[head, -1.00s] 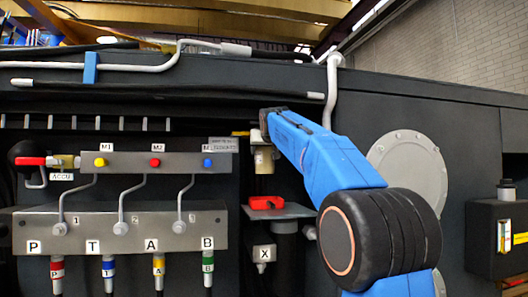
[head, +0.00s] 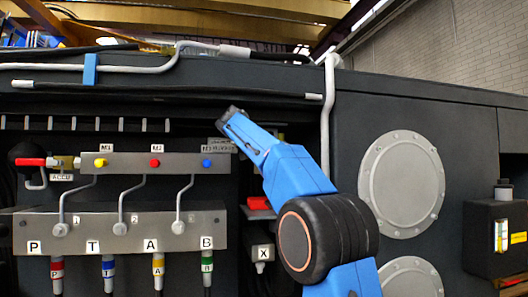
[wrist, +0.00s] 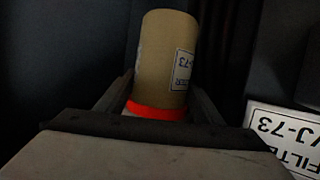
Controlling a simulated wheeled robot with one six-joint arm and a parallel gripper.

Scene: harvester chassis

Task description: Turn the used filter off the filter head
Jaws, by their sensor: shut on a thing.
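The used filter (wrist: 165,50) is a tan cylinder with a white label and a red band at the end near my gripper, in the wrist view. My gripper (wrist: 157,108) is shut on it near that band, with a finger on each side. The label's writing is upside down there. In the head view my blue arm hides the filter, the jaws and the filter head. I cannot tell whether the filter is still joined to the head.
A valve block with levers (head: 120,228) is left of my arm. A red object (head: 258,203) is partly hidden below my arm. Round covers (head: 402,185) are at right.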

